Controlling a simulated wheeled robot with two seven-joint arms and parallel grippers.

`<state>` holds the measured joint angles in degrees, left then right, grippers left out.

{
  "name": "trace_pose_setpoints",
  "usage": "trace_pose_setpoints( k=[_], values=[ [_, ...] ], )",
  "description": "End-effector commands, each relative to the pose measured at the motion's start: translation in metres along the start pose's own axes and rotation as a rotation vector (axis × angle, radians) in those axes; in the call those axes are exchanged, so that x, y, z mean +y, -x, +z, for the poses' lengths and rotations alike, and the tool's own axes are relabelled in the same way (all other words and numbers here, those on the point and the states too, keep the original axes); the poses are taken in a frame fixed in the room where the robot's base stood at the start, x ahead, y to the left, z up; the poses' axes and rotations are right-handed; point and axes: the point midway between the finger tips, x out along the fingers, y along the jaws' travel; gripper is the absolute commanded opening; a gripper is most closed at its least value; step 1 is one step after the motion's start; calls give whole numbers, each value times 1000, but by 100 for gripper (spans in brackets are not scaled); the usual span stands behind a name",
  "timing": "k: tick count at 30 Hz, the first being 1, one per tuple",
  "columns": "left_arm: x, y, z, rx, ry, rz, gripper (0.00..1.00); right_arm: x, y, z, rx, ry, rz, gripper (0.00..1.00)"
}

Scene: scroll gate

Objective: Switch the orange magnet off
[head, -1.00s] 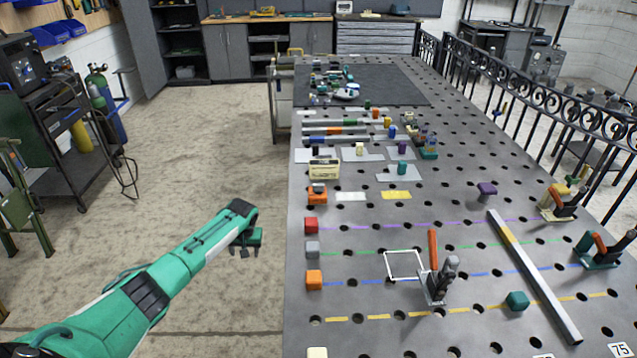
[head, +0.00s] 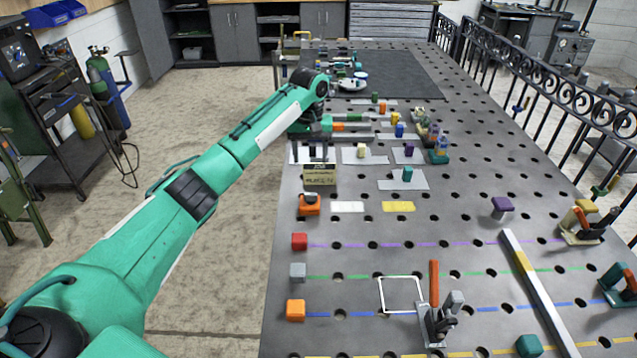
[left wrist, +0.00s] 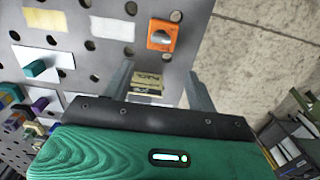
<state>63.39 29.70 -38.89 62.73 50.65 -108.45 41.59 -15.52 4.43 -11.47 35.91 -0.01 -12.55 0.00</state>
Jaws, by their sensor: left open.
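The orange magnet (head: 309,205) is a small orange block with a grey knob on top, near the left edge of the perforated metal table (head: 455,180). It also shows in the left wrist view (left wrist: 161,36), ahead of the fingertips, with its knob facing the camera. My left gripper (head: 313,154) is open and empty above the table's left edge, farther back than the magnet and apart from it. Its two fingers (left wrist: 160,72) show spread in the left wrist view. My right gripper is in neither current view.
A beige box (head: 320,175) with dark lettering stands just behind the magnet. A white card (head: 347,207) and a yellow card (head: 398,207) lie to its right. Red (head: 299,241), grey (head: 297,272) and orange (head: 295,310) blocks line the left edge in front. Toggle clamps stand at right.

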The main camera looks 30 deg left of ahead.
Motion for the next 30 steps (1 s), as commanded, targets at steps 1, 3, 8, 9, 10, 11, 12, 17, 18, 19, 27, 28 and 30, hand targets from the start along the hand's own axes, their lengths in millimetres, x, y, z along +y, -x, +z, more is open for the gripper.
trace_pose_setpoints(
  k=[1,3,8,9,10,11,12,17,18,19,27,28,30],
  values=[
    [1,0,0,-1,-1,0,58,1,1,1,-2,0,1,38],
    [1,-3,1,-3,-1,-1,58,0,3,9,-11,-1,0,38],
    [0,-25,1,-4,-1,-2,58,-4,11,41,-51,0,-5,38],
    [0,-34,1,-5,-1,-3,58,-4,13,47,-59,0,-5,38],
    [0,-40,1,-5,-1,-2,58,-4,15,49,-63,0,-5,38],
    [0,-46,1,-5,-1,-2,58,-4,17,50,-64,1,-5,38],
    [0,-55,1,-4,-1,-1,58,-4,19,50,-64,1,-5,38],
    [0,-89,1,-5,0,-2,58,-1,24,35,-47,1,-2,38],
    [0,-97,1,-4,0,-1,58,0,25,30,-39,1,-1,38],
    [0,-103,1,-4,0,-2,58,0,25,25,-34,1,0,38],
    [1,-133,1,-1,-2,1,58,0,29,19,-25,1,0,38],
    [1,-134,1,-1,-2,1,58,0,29,20,-27,1,-1,38],
    [1,-136,1,-1,-1,1,58,-1,29,24,-31,1,-2,38]
  ],
)
